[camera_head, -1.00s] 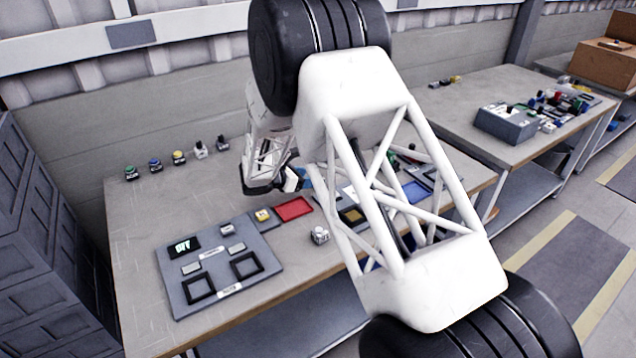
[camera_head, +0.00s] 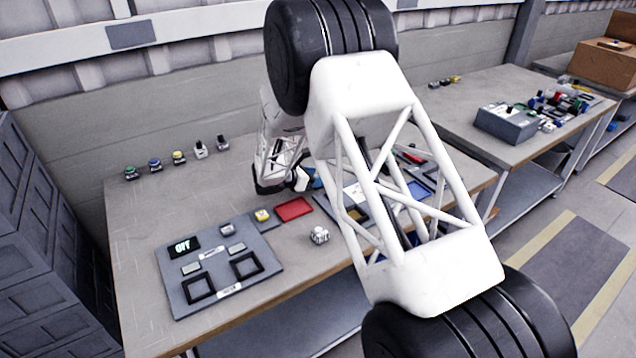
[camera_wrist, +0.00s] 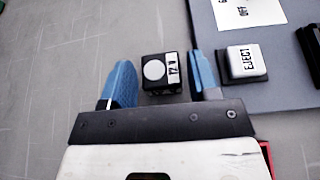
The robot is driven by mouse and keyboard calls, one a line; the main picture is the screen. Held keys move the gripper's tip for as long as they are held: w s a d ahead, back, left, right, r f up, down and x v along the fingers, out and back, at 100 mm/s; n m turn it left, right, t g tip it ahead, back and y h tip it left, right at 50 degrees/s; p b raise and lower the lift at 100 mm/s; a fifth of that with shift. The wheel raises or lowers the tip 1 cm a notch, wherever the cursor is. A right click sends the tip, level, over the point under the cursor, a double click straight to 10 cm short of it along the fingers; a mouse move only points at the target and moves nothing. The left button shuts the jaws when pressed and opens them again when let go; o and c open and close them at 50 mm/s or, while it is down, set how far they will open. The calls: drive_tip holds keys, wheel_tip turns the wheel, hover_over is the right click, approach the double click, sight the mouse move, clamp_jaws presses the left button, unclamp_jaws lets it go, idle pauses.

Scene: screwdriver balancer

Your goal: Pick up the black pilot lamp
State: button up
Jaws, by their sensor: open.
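The black pilot lamp (camera_wrist: 162,73) is a small black cube with a round white top and a "12 V" label. In the wrist view it sits on the grey table between the blue fingers of my gripper (camera_wrist: 160,80), beyond the wrist plate. The fingers are open, with a gap on each side of the lamp. In the head view my gripper (camera_head: 290,184) is low over the table behind the red tray, partly hidden by my arm. I cannot make out the lamp there.
A grey board with a white EJECT button (camera_wrist: 245,62) lies close right of the lamp. The red tray (camera_head: 293,209), a small white-and-dark cube (camera_head: 319,235) and a grey panel (camera_head: 217,290) lie nearby. Several small coloured parts (camera_head: 179,158) line the table's back edge.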

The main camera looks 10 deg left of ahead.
drive_tip(key=shift+x, duration=1.8)
drive_tip(key=c, duration=0.7)
